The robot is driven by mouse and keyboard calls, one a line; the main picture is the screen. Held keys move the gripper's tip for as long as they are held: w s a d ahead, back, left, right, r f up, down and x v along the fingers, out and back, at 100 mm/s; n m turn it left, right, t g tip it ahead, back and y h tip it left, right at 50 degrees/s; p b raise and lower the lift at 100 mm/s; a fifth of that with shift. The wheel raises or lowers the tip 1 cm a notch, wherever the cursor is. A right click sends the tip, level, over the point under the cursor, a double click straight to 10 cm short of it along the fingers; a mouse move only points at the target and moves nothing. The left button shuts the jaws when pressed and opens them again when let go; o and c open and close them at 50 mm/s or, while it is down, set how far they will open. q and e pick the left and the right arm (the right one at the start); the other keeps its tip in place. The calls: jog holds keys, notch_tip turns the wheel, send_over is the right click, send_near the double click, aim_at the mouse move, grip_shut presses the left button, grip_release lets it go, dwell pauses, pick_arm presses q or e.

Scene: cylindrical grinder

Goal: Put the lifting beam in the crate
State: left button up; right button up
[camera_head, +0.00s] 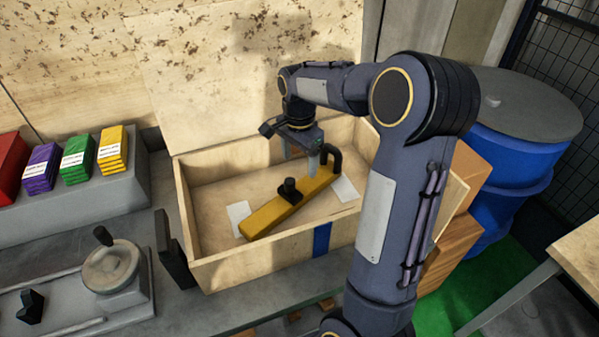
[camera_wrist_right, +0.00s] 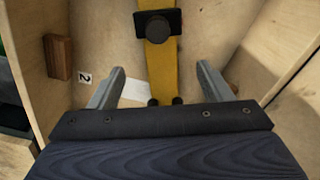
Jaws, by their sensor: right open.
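The yellow lifting beam (camera_head: 268,217) lies inside the open wooden crate (camera_head: 270,257), slanting across its floor. A black knob-like fitting stands on its middle and a black hook-like part at its far right end. In the right wrist view the beam (camera_wrist_right: 162,70) runs up between the fingers, with a dark block on top. My right gripper (camera_head: 318,162) is over the beam's far right part, inside the crate's outline. Its fingers (camera_wrist_right: 160,80) are apart, with clear gaps on both sides of the beam. My left gripper is not in view.
White papers (camera_head: 345,189) lie on the crate floor beside the beam. The crate's lid (camera_head: 245,70) stands raised behind. A blue barrel (camera_head: 515,150) and brown boxes (camera_head: 455,235) stand at right. Purple, green and yellow packs (camera_head: 78,158) and a handwheel (camera_head: 110,267) are at left.

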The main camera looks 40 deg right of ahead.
jog(key=s+a+r+n+t+y, duration=0.2)
jog(key=s+a+r+n+t, duration=0.1)
jog(key=s+a+r+n, duration=0.5)
jog(key=s+a+f+n+t+y, duration=0.1)
jog(key=s+a+f+n, duration=0.1)
jog(key=s+a, duration=0.3)
jog(key=s+a+f+n+t, duration=0.1)
jog(key=s+a+f+n, duration=0.1)
jog(key=s+a+n, duration=0.3)
jog(key=shift+s+f+t+y, duration=0.3)
jog(key=shift+s+y, duration=0.1)
jog(key=shift+s, duration=0.8)
jog(key=shift+a, duration=0.1)
